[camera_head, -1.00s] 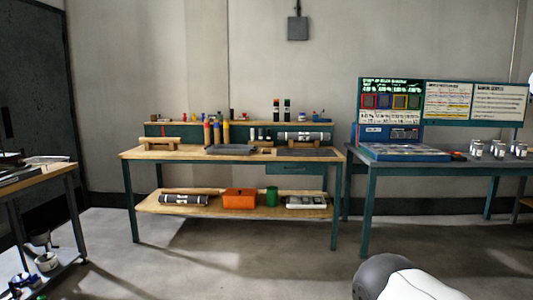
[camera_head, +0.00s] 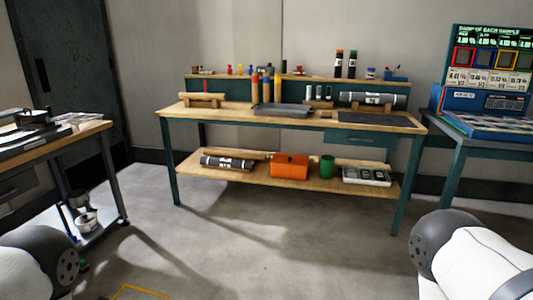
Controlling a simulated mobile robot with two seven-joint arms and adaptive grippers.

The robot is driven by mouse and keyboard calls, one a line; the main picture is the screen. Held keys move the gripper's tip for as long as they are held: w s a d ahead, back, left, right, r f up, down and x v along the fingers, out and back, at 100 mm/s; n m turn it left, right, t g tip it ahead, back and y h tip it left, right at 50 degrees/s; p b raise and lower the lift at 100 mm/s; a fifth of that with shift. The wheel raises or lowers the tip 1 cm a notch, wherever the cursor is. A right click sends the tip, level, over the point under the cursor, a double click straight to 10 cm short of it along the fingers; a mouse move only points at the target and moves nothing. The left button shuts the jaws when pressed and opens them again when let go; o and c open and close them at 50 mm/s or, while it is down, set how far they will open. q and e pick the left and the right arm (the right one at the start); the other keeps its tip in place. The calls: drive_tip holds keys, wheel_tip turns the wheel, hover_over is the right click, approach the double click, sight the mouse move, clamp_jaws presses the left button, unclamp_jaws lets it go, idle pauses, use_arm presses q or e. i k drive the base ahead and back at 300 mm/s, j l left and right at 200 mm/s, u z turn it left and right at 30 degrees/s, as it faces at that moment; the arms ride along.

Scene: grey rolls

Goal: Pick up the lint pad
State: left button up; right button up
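I cannot make out for certain which thing is the lint pad. The workbench (camera_head: 180,112) ahead has a wooden top and green legs. On its top lie a grey tray (camera_head: 283,110) and a flat dark mat (camera_head: 376,119). A grey roll (camera_head: 371,98) rests on a wooden stand at the right, and a wooden roller on a stand (camera_head: 203,100) is at the left. Neither gripper is in view. Only upper parts of my two arms show at the lower left and lower right corners.
The bench's lower shelf (camera_head: 250,178) holds a dark roll (camera_head: 226,163), an orange box (camera_head: 290,166), a green cup (camera_head: 327,166) and a light tray (camera_head: 366,176). A table (camera_head: 85,135) stands left, another (camera_head: 455,137) right. The floor ahead is clear.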

sight(325, 114)
drive_tip(key=i, duration=2.5)
drive_tip(key=i+z, duration=0.15)
drive_tip(key=i, duration=0.3)
drive_tip(key=i+j+z, duration=0.15)
drive_tip(key=i, duration=0.3)
drive_tip(key=i+j+z, duration=0.1)
drive_tip(key=i, duration=0.3)
drive_tip(key=i+j+z, duration=0.15)
drive_tip(key=i, duration=0.3)
drive_tip(key=z, duration=1.25)
